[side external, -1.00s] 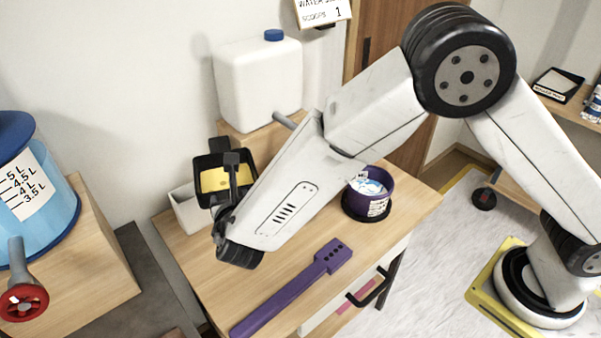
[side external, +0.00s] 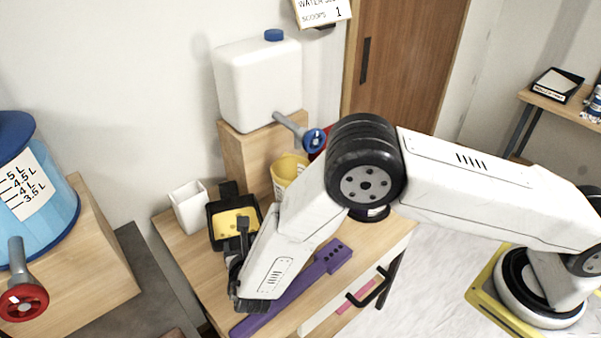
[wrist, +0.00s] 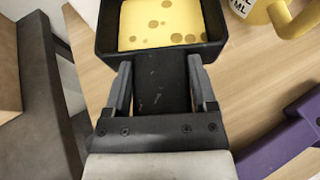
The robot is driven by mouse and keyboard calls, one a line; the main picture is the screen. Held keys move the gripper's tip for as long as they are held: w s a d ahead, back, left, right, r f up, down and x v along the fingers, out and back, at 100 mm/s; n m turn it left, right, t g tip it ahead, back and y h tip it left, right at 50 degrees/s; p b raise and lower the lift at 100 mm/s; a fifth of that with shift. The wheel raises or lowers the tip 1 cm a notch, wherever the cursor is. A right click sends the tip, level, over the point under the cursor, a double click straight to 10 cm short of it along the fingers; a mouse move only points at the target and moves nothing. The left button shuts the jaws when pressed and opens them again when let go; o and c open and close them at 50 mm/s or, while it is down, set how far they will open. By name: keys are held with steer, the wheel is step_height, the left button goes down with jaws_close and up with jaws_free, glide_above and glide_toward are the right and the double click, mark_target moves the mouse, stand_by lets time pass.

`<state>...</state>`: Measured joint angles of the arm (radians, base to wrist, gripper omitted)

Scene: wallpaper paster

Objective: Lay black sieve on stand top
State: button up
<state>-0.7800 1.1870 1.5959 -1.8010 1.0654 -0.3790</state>
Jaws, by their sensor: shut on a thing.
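The black sieve (side external: 215,238) is a square black pan with a yellow, spotted bottom and a black tab on its far side. My gripper (side external: 241,240) is shut on its black handle. In the wrist view the sieve (wrist: 103,40) is at the top, and its handle runs between the two fingers of my gripper (wrist: 160,88). The sieve looks roughly level, over the wooden table's left part. I cannot tell whether it touches anything below. No stand top can be clearly made out; my arm hides part of the table.
A white cup (side external: 189,208) stands just left of the sieve. A yellow jug (side external: 287,168) and a wooden block (side external: 246,155) with a white tank (side external: 258,85) are behind. A purple tool (side external: 328,259) lies to the right. A blue tank (side external: 38,195) is at far left.

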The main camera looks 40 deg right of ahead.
steer(key=shift+f, duration=0.45)
steer(key=shift+f, duration=1.85)
steer(key=shift+f, duration=0.15)
steer(key=o, duration=1.3)
steer(key=v, duration=1.2)
